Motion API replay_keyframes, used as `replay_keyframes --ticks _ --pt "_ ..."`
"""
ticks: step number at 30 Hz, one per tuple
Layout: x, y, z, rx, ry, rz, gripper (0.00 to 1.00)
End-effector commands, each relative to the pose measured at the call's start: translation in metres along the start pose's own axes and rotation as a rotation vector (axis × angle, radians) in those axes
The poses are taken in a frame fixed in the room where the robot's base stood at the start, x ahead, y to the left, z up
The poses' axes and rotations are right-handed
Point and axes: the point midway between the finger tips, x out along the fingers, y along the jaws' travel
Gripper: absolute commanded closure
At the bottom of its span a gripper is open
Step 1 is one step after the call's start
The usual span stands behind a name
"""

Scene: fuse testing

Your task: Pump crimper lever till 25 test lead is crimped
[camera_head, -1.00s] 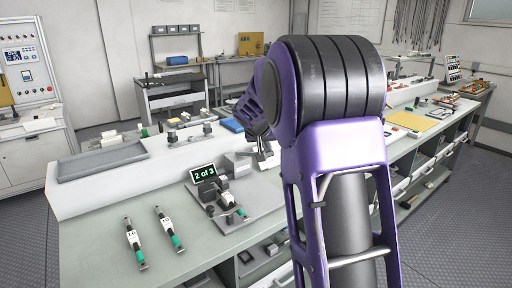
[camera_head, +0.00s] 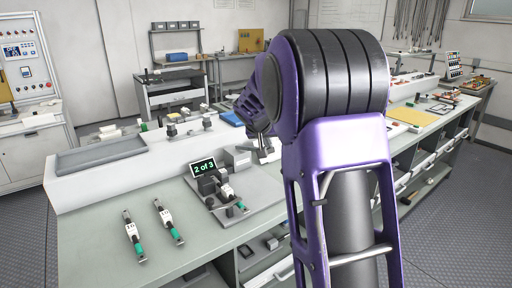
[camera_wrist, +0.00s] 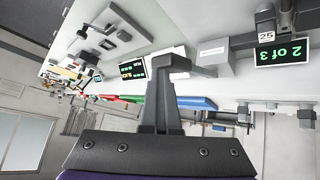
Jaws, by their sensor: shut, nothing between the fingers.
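The crimper (camera_head: 213,180) stands on a grey plate on the bench. Its display (camera_head: 204,166) reads "2 of 3"; the display also shows upside down in the wrist view (camera_wrist: 283,52). The test lead (camera_head: 241,205) with a green end sits in the crimper, and its "25" label (camera_wrist: 266,37) shows in the wrist view. My gripper (camera_head: 264,151) is shut and empty, above and to the right of the crimper in the head view. Its fingers (camera_wrist: 162,68) reach up the middle of the wrist view. I cannot clearly tell the lever from the other grey parts beside it.
Two loose leads, a left one (camera_head: 134,236) and a right one (camera_head: 168,221), lie on the bench left of the crimper. A grey tray (camera_head: 100,155) is on the raised shelf behind. The bench front between leads and crimper is clear.

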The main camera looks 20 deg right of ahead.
Motion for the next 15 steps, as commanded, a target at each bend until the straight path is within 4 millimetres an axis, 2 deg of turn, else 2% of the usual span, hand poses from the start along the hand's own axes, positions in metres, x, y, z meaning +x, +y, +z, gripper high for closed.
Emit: replay_keyframes --ticks 15 --pt "0.016 -0.003 0.019 -0.002 0.002 -0.005 1.0"
